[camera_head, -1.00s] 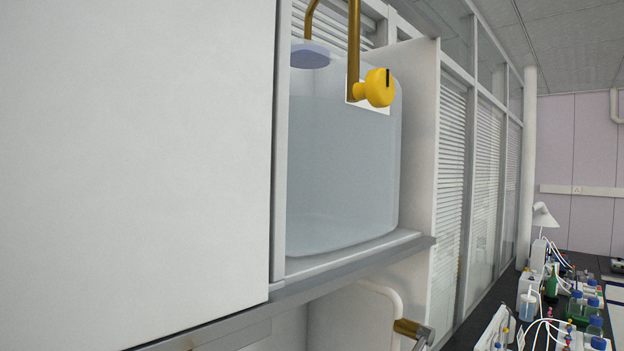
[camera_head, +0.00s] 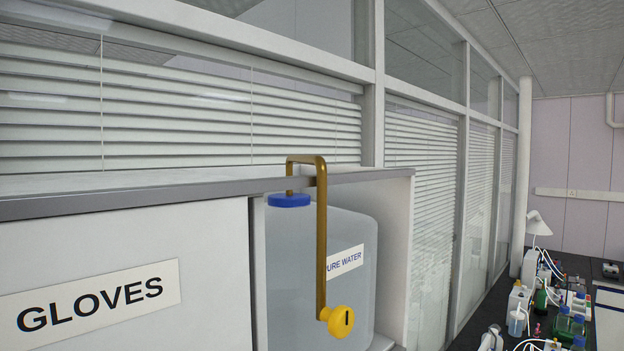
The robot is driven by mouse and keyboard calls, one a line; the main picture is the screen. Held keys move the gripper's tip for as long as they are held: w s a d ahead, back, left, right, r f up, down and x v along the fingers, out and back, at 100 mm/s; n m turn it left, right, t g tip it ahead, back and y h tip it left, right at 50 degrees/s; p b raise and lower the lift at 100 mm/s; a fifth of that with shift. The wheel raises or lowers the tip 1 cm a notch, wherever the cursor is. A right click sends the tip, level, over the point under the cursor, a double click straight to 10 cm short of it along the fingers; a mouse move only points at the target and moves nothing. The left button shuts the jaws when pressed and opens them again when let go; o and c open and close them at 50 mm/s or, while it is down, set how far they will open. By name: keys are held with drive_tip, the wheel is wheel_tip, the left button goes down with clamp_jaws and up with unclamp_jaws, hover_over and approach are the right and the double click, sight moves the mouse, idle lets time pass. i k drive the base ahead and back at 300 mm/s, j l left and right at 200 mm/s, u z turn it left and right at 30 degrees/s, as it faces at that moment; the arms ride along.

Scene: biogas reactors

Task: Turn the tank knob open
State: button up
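The tank (camera_head: 310,260) is a translucent container with a blue cap and a label of which "PURE WATER" can be read. It stands in an open shelf bay right of the middle. A brown pipe (camera_head: 321,230) rises from the cap, bends over and runs down the front. The yellow tank knob (camera_head: 340,321) sits at the pipe's lower end, near the bottom of the picture. My gripper is not in the picture, and nothing is seen touching the knob.
A white cabinet panel labelled "GLOVES" (camera_head: 97,304) fills the lower left, beside the tank bay. A white side panel (camera_head: 396,250) bounds the bay on the right. Glazed walls with blinds stand behind. A dark bench with several bottles (camera_head: 570,322) is at the lower right.

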sight(341, 321)
drive_tip(key=i+l+z, duration=0.25)
drive_tip(key=z, duration=0.15)
drive_tip(key=i+l+z, duration=0.1)
drive_tip(key=i+z, duration=0.25)
drive_tip(key=i, duration=0.1)
